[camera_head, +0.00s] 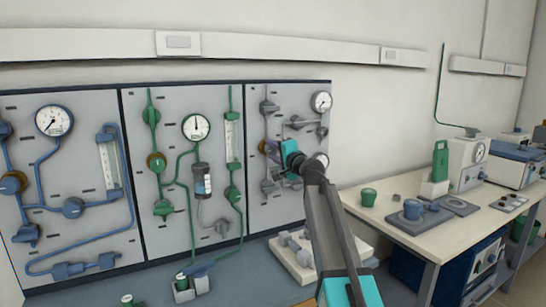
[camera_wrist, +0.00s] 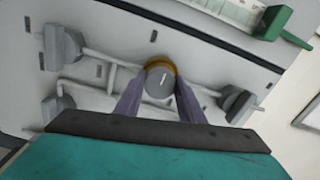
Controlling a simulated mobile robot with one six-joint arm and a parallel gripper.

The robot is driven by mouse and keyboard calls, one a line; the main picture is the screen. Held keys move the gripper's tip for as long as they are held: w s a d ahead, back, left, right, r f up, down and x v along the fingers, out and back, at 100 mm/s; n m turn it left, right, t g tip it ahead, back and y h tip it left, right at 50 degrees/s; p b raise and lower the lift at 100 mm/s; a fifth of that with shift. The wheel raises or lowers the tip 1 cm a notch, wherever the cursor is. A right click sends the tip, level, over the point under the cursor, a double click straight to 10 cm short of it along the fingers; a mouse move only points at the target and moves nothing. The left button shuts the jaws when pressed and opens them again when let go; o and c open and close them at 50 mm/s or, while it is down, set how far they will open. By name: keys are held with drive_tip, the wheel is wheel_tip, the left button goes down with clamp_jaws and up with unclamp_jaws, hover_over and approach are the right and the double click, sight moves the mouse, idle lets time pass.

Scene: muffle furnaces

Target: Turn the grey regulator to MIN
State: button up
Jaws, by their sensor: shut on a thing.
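The grey regulator (camera_wrist: 160,82) is a round grey knob with a brass-coloured ring behind it and a short pale line on its face. It is on the grey-piped panel (camera_head: 290,100), at the right end of the row of panels. In the wrist view the two fingers of my gripper (camera_wrist: 160,100) lie on either side of the knob and are shut on it. In the head view my gripper (camera_head: 271,148) reaches that panel and largely hides the regulator. No MIN marking can be read in either view.
Grey valves (camera_wrist: 62,47) and pipes flank the regulator closely, with a green fitting (camera_wrist: 273,22) farther off. Gauges (camera_head: 321,101) sit on the same panel. Left are green-piped (camera_head: 196,127) and blue-piped panels. A bench (camera_head: 375,228) with equipment stands to the right.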

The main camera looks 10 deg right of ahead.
idle(0.5)
drive_tip(key=o, duration=1)
drive_tip(key=shift+o, duration=0.2)
drive_tip(key=shift+s, duration=0.2)
drive_tip(key=v, duration=1.3)
drive_tip(key=shift+s, duration=0.2)
drive_tip(key=shift+d+r, duration=0.1)
